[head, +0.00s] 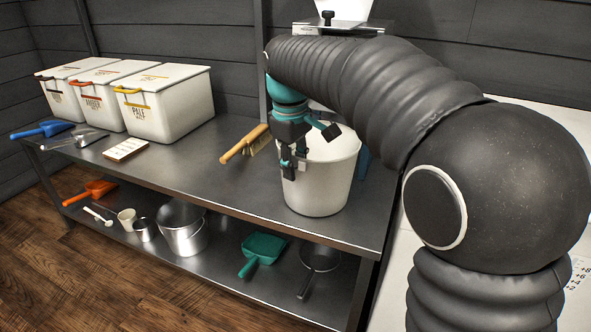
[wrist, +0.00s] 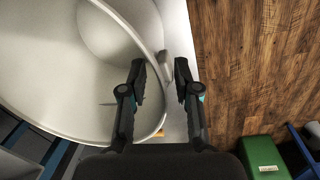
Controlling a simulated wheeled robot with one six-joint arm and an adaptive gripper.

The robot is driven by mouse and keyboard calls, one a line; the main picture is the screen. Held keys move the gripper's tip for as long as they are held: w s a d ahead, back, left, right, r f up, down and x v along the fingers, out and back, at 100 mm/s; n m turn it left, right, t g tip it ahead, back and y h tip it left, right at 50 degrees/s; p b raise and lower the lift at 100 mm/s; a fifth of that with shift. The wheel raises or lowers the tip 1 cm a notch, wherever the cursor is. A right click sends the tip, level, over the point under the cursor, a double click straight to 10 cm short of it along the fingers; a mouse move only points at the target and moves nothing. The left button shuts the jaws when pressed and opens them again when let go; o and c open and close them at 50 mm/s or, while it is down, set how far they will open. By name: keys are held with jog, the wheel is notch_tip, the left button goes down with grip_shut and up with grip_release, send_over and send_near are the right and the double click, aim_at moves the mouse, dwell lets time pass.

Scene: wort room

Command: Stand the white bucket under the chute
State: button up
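The white bucket (head: 318,186) stands upright on the steel table, near its right end. In the wrist view its open mouth and pale inner wall (wrist: 40,75) fill the left side. My gripper (head: 292,170) is at the bucket's near left rim in the head view. In the wrist view my gripper (wrist: 157,72) has its fingers apart, with the bucket's rim between them: one finger over the inside, one outside. I see a gap and cannot make out firm contact. A white hopper-like part (head: 343,9) with a black knob shows above, behind my arm; its outlet is hidden.
A wooden-handled brush (head: 246,146) lies left of the bucket. Three lidded white bins (head: 172,105), scoops and a small tray (head: 125,149) stand further left. Table front-centre is clear.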

notch_tip(320, 180, up, 10)
jog(key=p, duration=0.2)
jog(key=s+d+m+t, duration=0.1)
jog(key=s+d+m, duration=0.2)
jog(key=s+d, duration=0.3)
jog(key=s+d+f+m+t, duration=0.1)
jog(key=s+d+f+m, duration=0.3)
jog(key=s, duration=0.5)
jog(key=s+d+f+m+t, duration=0.2)
jog(key=s+d+f+m, duration=0.2)
jog(key=s+d+f, duration=0.5)
jog(key=shift+s+f+t+y, duration=0.3)
jog(key=shift+s+f+y, duration=0.15)
jog(key=shift+f, duration=0.25)
jog(key=shift+c, duration=0.2)
